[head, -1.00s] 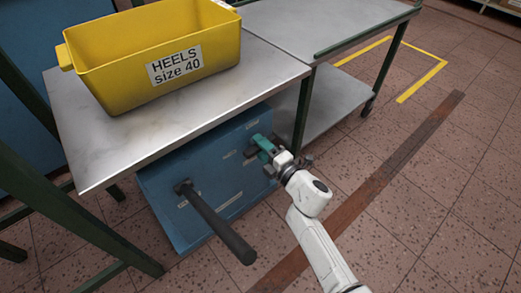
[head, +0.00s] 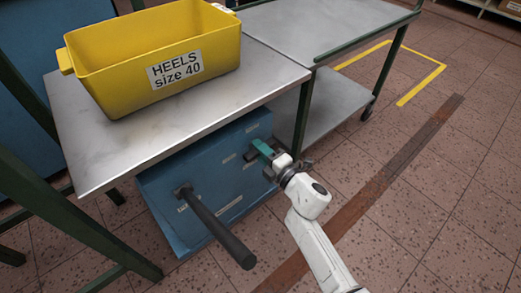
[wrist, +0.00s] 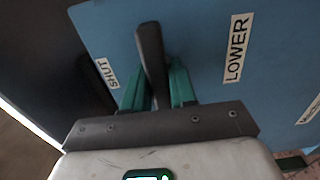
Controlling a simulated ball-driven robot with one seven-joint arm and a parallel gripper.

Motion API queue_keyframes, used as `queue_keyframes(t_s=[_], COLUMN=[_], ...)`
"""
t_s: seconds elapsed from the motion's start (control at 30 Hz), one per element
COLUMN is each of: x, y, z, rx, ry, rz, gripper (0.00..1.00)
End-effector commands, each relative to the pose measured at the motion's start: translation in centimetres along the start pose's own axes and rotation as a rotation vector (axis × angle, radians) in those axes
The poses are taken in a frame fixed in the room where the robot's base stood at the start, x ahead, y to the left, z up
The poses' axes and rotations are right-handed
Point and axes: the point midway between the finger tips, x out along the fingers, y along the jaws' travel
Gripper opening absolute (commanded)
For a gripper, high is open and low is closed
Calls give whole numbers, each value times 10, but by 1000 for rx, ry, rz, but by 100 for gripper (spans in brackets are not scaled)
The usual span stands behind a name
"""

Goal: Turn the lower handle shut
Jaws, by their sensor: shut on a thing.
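The lower handle (wrist: 152,60) is a dark grey lever on the blue cabinet front. In the wrist view it stands between the green fingers of my gripper (wrist: 158,88), which is shut on it. A "LOWER" label (wrist: 237,48) is to its right and a "SHUT" label (wrist: 106,73) to its left. In the head view my gripper (head: 262,149) is at the right part of the blue cabinet (head: 225,165), and its fingers and wrist partly hide the handle.
A long dark bar (head: 215,227) sticks out from the cabinet, left of my gripper. A metal table (head: 90,150) overhangs the cabinet and bears a yellow bin (head: 120,95) labelled heels. A green table leg (head: 301,118) stands close behind my gripper. Floor to the right is clear.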

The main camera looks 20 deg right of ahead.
Motion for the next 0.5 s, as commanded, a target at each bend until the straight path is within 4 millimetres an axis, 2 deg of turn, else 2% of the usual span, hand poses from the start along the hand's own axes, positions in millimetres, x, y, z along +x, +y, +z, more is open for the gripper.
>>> queue_keyframes(t_s=[0.27,0.5], x=[0,0], y=[2,3], z=[0,0], rx=[77,252], ry=[-1,-1], rz=[-2,-3], gripper=[0,0])
